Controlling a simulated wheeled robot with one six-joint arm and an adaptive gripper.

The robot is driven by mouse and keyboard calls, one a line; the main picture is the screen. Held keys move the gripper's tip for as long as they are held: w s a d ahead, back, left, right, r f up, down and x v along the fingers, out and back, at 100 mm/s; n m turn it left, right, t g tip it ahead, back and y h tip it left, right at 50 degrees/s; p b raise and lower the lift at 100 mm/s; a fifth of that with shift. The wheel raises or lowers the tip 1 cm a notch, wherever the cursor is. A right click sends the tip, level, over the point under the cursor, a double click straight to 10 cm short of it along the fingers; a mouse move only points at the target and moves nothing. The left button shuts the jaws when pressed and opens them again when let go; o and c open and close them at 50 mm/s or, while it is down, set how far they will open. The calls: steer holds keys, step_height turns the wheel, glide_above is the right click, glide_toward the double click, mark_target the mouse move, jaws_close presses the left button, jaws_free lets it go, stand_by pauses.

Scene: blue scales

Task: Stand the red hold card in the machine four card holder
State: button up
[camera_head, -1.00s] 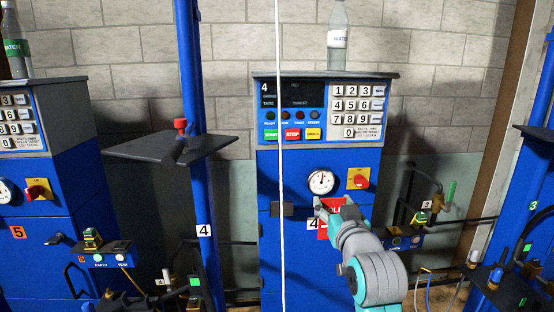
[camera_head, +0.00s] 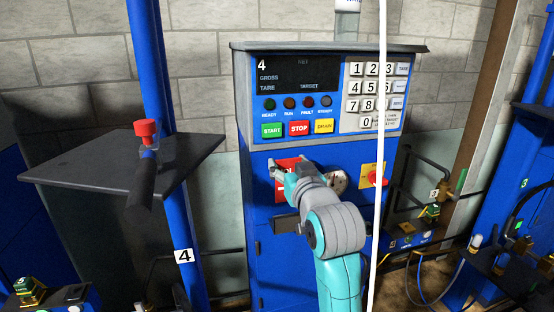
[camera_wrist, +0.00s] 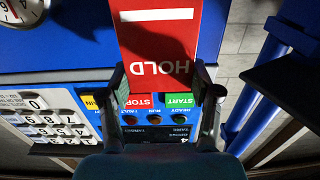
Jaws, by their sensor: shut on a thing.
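The red hold card (camera_head: 287,188) is in my gripper (camera_head: 292,172), in front of the blue front of machine four. In the wrist view the card (camera_wrist: 158,28) shows HOLD upside down, with my gripper's fingers (camera_wrist: 164,92) at both sides of its near end. The small dark card holder (camera_head: 286,224) is on the machine front, just below the card in the head view. The card's lower end looks close to the holder, but I cannot tell whether they touch. My wrist covers part of this area. I do not make out the holder in the wrist view.
Machine four's keypad and button panel (camera_head: 320,97) is above my gripper. A round gauge (camera_head: 338,181) and a red knob on a yellow plate (camera_head: 374,176) are to the right. A dark shelf (camera_head: 80,165) and blue post stand left. A white vertical line (camera_head: 378,240) crosses the view.

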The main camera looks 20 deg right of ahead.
steer(key=shift+s, duration=0.1)
stand_by(0.3)
steer(key=shift+s+f, duration=0.1)
step_height(320, 180, down, 6)
steer(key=shift+f, duration=0.15)
stand_by(1.0)
steer(key=shift+f, duration=0.95)
stand_by(0.7)
steer(key=o, duration=1.3)
steer(key=shift+c, duration=0.2)
